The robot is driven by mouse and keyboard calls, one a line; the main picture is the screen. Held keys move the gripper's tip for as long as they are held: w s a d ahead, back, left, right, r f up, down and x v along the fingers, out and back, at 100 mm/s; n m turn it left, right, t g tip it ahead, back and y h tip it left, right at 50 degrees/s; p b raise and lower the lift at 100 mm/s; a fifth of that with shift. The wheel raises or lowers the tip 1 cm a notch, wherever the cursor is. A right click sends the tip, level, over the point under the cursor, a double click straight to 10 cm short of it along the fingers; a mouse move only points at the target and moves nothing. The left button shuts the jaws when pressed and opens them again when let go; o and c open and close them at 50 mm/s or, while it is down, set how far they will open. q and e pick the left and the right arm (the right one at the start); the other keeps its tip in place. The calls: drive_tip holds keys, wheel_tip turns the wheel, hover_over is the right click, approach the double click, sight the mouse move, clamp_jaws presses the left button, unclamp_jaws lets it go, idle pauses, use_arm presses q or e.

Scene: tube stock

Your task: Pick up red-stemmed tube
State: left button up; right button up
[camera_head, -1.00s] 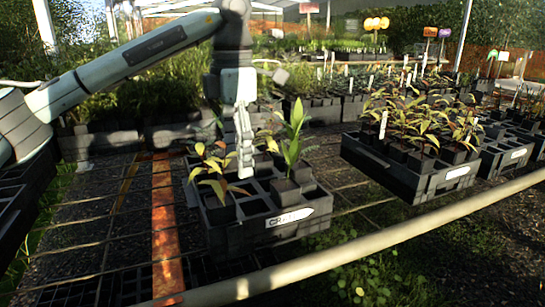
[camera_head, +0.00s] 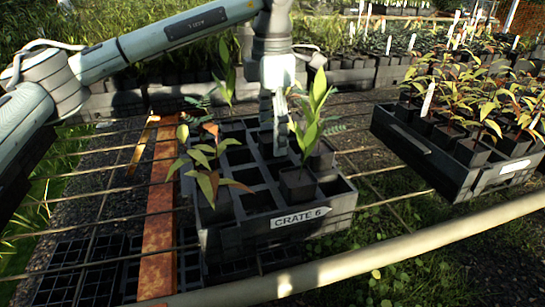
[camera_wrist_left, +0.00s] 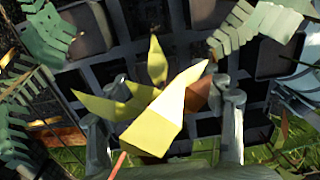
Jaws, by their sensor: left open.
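My left gripper (camera_head: 279,140) points down into the crate marked CRATE 6 (camera_head: 258,236), just behind and left of a tall green-leaved plant in a black pot (camera_head: 297,187). In the wrist view the left gripper (camera_wrist_left: 163,110) is open, its fingers apart on both sides of a yellow-green plant (camera_wrist_left: 155,125). A reddish stem (camera_wrist_left: 119,164) shows at that plant's lower left; I cannot tell whether it belongs to it. A plant with green and red-orange leaves (camera_head: 208,180) stands in the crate's front left. Which plant is red-stemmed is not clear. My right gripper is not in view.
A second crate of reddish-leaved plants (camera_head: 455,172) stands to the right. A pale rail (camera_head: 400,247) runs across the front. Black cell trays (camera_head: 75,275) lie at the lower left beside a rusty orange bar (camera_head: 159,220). Several crate cells are empty.

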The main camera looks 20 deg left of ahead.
use_arm(q)
drive_tip(key=shift+f, duration=0.55)
clamp_jaws()
